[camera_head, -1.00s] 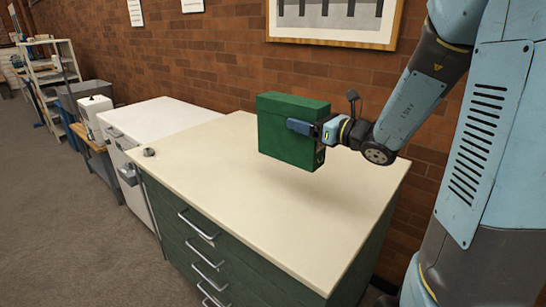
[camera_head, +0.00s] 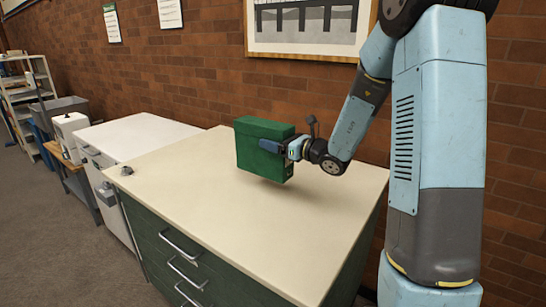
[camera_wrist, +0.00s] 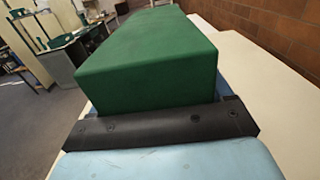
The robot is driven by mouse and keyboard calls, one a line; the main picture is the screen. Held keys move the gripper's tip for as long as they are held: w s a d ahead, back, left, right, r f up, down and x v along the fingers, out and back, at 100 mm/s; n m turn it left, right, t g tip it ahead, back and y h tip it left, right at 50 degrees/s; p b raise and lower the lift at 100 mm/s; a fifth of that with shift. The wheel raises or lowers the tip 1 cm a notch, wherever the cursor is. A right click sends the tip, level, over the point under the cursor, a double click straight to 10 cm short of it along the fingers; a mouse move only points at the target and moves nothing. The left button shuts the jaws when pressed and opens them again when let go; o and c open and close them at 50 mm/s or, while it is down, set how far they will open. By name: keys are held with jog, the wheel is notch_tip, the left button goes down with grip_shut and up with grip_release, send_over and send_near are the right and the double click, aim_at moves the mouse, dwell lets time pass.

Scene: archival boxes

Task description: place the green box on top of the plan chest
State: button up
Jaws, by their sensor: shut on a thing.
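The green box (camera_head: 262,152) is upright above the cream top of the plan chest (camera_head: 190,178), towards its back edge. The chest has a dark green front with metal handles. My gripper (camera_head: 272,146) is shut on the green box from its right side. In the wrist view the green box (camera_wrist: 150,62) fills the middle, just beyond the dark gripper edge (camera_wrist: 165,128). A shadow lies under the box; I cannot tell whether its bottom touches the top or hangs slightly above it.
A white cabinet (camera_head: 135,135) stands beside the chest on the left. A brick wall (camera_head: 200,85) with a framed picture (camera_head: 310,28) is behind. Most of the chest top is bare.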

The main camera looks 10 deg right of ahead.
aim_at(251, 158)
jog(key=shift+w+a+f, duration=0.1)
jog(key=shift+w+f, duration=1.45)
jog(key=shift+f, duration=1.85)
jog(key=o, duration=1.5)
